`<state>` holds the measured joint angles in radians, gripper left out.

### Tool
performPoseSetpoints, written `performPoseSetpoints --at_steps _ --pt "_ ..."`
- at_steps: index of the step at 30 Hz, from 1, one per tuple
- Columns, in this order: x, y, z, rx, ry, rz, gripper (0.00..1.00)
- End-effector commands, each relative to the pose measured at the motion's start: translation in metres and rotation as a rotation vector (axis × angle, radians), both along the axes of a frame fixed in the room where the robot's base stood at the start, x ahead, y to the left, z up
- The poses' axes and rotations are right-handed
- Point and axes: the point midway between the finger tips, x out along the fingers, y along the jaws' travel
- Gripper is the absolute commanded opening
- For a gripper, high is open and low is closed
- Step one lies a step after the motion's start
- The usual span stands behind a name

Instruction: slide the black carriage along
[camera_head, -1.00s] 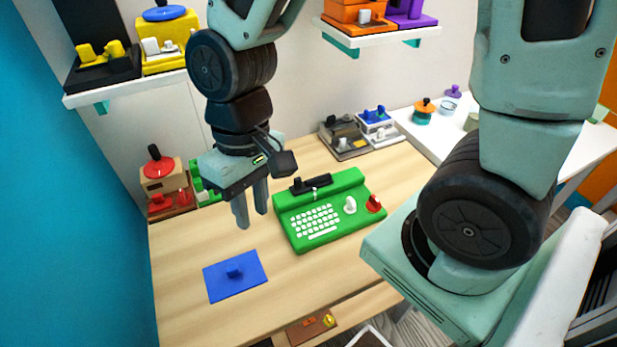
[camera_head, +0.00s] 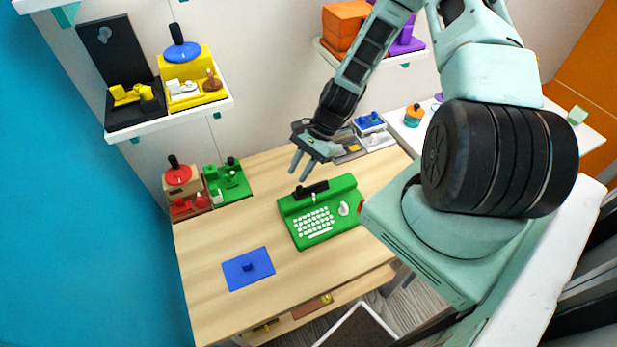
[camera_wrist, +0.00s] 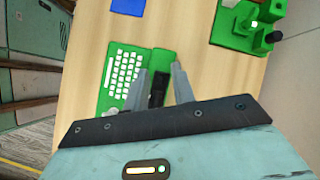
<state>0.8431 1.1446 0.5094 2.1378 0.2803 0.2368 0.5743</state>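The black carriage (camera_head: 311,190) lies along the raised back of the green typewriter (camera_head: 326,205), which has white keys, a white knob and a small white lever by the carriage. The typewriter stands on the wooden table. My gripper (camera_head: 298,175) is open and empty, with its fingers pointing down, by the left end of the carriage in the head view. In the wrist view the carriage (camera_wrist: 158,91) shows between my two spread fingers. I cannot tell how high my fingers are above it, and no contact is clear.
A blue plate with a small knob (camera_head: 248,268) lies front left. Red (camera_head: 184,189) and green (camera_head: 229,180) devices stand at the back left, and grey and white devices (camera_head: 370,123) at the back right. A shelf (camera_head: 170,119) juts from the wall.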

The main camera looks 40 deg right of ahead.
Motion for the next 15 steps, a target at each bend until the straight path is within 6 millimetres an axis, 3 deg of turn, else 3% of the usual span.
performPoseSetpoints --at_steps 6,15 --pt "-0.009 -0.031 -0.017 0.093 0.094 -0.330 0.25" --pt "-0.010 -0.036 -0.030 0.113 0.115 -0.411 0.25"
